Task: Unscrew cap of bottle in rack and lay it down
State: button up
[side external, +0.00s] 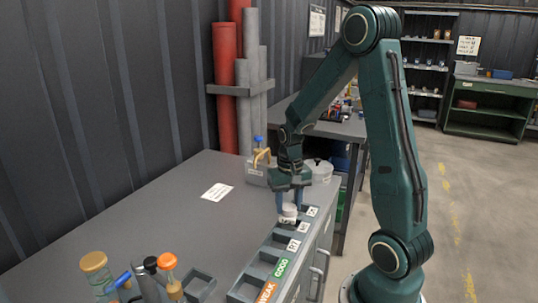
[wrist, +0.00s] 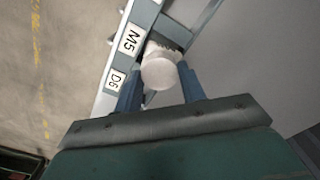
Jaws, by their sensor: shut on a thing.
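The grey rack (side external: 246,278) runs along the right edge of the bench, with several open compartments and white labels. A bottle with a round white cap (side external: 290,208) stands upright in a compartment near its far end. In the wrist view the cap (wrist: 159,72) lies between my blue fingers, beside the label M5. My gripper (side external: 290,206) points down and is shut on the cap, one finger on each side; it also shows in the wrist view (wrist: 160,82). The bottle's body is mostly hidden by the cap and rack. I cannot tell whether the cap is loose.
An orange-capped bottle (side external: 168,262), a yellow-capped jar (side external: 94,263) and a small grey tray (side external: 199,286) are at the near end. A white lidded pot (side external: 320,170) stands behind my gripper. The bench around a white paper (side external: 217,191) is clear.

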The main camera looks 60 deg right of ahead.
jog(key=shift+n, duration=1.4)
jog(key=shift+n, duration=2.3)
jog(key=shift+n, duration=0.6)
jog(key=shift+r+n, duration=0.1)
jog(key=shift+n, duration=1.6)
